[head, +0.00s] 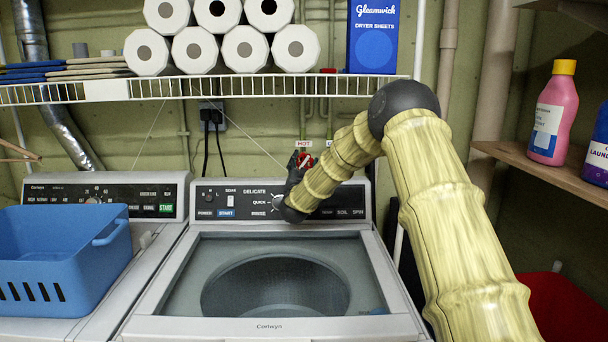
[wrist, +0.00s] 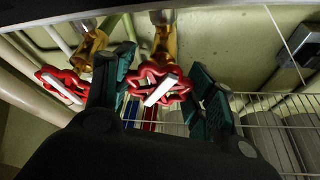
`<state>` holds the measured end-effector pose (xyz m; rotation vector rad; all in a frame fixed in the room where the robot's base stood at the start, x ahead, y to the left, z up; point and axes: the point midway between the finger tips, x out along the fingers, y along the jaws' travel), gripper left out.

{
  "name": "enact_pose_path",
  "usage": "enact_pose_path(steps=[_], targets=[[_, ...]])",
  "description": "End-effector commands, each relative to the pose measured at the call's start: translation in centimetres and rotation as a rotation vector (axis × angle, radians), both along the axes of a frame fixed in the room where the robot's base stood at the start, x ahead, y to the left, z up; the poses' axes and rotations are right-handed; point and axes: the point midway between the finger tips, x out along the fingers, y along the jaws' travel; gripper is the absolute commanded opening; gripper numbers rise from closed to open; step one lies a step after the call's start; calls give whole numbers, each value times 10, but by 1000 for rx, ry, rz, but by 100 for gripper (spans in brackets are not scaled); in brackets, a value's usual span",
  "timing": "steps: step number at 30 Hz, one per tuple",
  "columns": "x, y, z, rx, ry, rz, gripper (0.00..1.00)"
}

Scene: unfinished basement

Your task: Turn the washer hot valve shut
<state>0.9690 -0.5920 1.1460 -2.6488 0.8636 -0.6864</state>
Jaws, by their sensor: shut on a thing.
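The washer hot valve is a red lobed handle (head: 306,161) under the HOT label (head: 304,144), on the wall behind the washer. It shows larger in the wrist view (wrist: 181,91), with a white bar across its face and a brass body behind it. My gripper (wrist: 165,76) has its dark teal fingers on either side of this handle and is shut on it. In the head view my gripper (head: 296,168) is small and partly hides the handle. A second red handle (wrist: 60,84) is to the left in the wrist view, outside the fingers.
The washer (head: 268,326) stands below my arm, with a dryer at left bearing a blue basket (head: 60,255). A white wire shelf (head: 230,88) with paper rolls and a dryer sheets box (head: 373,38) hangs above the valves. A wooden shelf (head: 540,175) with bottles is at right.

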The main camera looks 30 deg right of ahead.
Motion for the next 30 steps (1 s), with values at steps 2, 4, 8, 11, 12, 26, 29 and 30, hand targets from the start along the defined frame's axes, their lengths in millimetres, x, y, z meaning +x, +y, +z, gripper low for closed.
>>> enact_pose_path(steps=[2, 4, 8, 11, 12, 26, 29, 30], targets=[[0, 0, -4, 65, -41, -1, 32], [0, -1, -5, 123, -76, -1, 32], [0, 0, -4, 227, -140, -1, 32], [0, 0, -3, 309, -189, -2, 32], [0, 0, -3, 341, -209, -1, 32], [0, 1, -1, 677, -414, -3, 32], [1, 0, -1, 729, -446, -3, 32], [1, 1, 0, 748, -457, -2, 32]])
